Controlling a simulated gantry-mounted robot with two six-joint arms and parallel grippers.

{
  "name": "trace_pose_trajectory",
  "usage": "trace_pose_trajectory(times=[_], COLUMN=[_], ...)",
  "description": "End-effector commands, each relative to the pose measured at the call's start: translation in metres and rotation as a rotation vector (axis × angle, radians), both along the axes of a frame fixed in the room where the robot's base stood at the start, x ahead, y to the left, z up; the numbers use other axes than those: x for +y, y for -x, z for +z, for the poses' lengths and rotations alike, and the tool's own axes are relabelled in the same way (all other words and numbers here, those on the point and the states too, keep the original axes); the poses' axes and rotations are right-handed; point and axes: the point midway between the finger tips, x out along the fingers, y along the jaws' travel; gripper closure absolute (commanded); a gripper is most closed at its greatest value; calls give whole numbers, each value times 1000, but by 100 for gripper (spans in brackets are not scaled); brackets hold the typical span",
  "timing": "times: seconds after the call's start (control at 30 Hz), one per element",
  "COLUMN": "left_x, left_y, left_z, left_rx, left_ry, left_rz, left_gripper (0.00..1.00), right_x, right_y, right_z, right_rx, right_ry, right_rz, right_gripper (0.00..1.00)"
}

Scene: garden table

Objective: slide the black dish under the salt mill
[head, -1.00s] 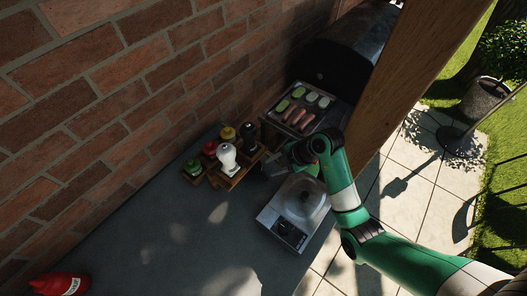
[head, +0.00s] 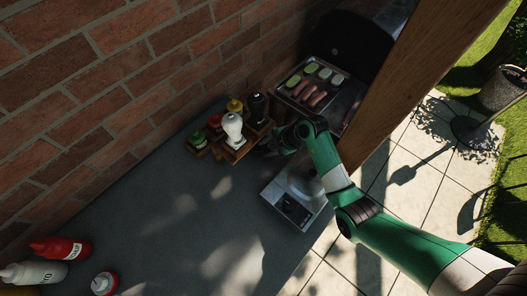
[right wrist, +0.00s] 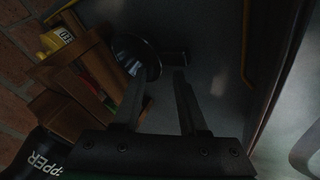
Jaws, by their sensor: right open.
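The white salt mill (head: 233,128) stands upright at the front of the wooden caddy (head: 235,151). My right gripper (head: 268,149) is just right of the caddy, low over the counter. In the right wrist view my right gripper (right wrist: 158,78) is open, its two fingers apart. A round, shiny black piece (right wrist: 136,57), probably the black dish, is at the left fingertip, beside the caddy; I cannot tell whether they touch. A small dark block just beyond the right fingertip is unclear. In the head view I cannot make out the dish near the gripper. My left gripper is out of view.
A black pepper mill (head: 257,107) and small sauce bottles share the caddy. A scale (head: 290,207) stands near the counter's right edge, close under my right arm. A grill tray (head: 322,92) lies behind. The middle counter is clear.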

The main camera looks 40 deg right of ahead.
Motion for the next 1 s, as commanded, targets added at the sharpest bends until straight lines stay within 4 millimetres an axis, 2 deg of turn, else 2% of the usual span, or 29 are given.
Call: trace_pose_trajectory(times=[0.03, 0.17, 0.5, 0.53, 0.77, 1.0], left_x=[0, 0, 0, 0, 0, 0], left_y=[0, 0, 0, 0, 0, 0], left_z=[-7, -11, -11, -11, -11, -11], left_rx=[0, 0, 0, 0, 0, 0], left_ry=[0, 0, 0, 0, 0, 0], left_rz=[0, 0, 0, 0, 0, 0], left_gripper=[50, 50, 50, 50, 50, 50], right_x=[2, 4, 5, 5, 5, 5], right_y=[-4, -10, -13, -13, -12, -12], right_z=[-9, -18, -20, -20, -20, -20], right_rx=[1, 0, -1, -1, -1, 0], right_ry=[0, 0, 0, 0, 0, -1], right_rz=[1, 0, 0, 0, 0, -1], right_gripper=[58, 58, 58, 60, 100, 100])
